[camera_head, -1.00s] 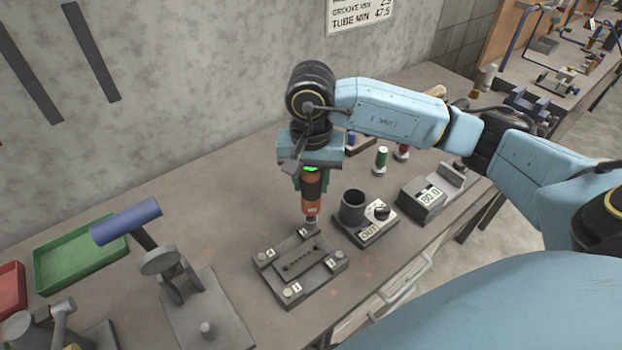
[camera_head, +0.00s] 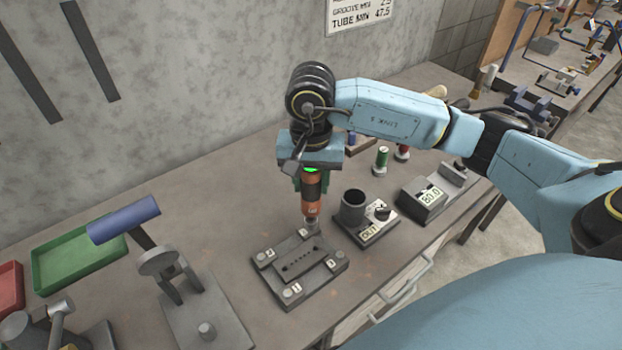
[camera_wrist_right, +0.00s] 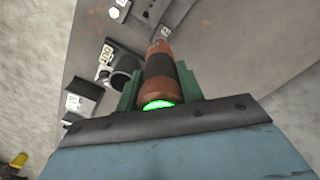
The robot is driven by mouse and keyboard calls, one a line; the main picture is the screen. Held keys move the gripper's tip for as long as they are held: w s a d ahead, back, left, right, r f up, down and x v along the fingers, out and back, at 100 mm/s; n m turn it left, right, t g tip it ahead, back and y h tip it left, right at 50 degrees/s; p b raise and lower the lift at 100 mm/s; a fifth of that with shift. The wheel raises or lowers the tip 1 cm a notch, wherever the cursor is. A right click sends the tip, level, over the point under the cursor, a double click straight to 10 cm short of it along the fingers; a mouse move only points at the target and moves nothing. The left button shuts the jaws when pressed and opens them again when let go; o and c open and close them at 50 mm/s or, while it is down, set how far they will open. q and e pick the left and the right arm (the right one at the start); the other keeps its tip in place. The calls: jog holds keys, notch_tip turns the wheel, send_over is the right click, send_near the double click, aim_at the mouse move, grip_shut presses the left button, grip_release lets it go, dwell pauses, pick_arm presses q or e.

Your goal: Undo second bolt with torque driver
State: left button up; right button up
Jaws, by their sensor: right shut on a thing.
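My right gripper (camera_head: 311,182) is shut on the torque driver (camera_head: 312,200), an orange and black tool with a glowing green ring at its top. The driver stands about upright, its tip down at the far corner of the dark grey bolt plate (camera_head: 272,283). The tip covers the bolt there, and I cannot tell how it sits on it. The other corners show bolts with white number labels, and a slot with small holes runs along the middle. In the right wrist view the driver (camera_wrist_right: 160,75) points away between the green fingers. My left gripper is not in view.
Right of the plate stand a dark cup on a base marked OUT (camera_head: 368,232) and a grey box reading 80.0 (camera_head: 425,200). A lever press with a blue handle (camera_head: 125,220) stands at left, by a green tray (camera_head: 75,262).

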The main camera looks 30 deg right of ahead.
jog(key=shift+f+b, duration=0.25)
jog(key=shift+b, duration=0.1)
jog(key=shift+s+f+b, duration=0.15)
jog(key=shift+b, duration=0.25)
dwell(0.6)
grip_shut()
jog(key=shift+c, duration=0.6)
grip_release()
jog(key=shift+a+b, duration=0.1)
jog(key=shift+b, duration=0.2)
jog(key=shift+r, duration=0.2)
jog(key=shift+w+r+p, duration=0.2)
jog(key=shift+r+p, duration=0.35)
jog(key=shift+r, duration=0.15)
jog(key=shift+r+p, duration=1.15)
jog(key=shift+r, duration=1.2)
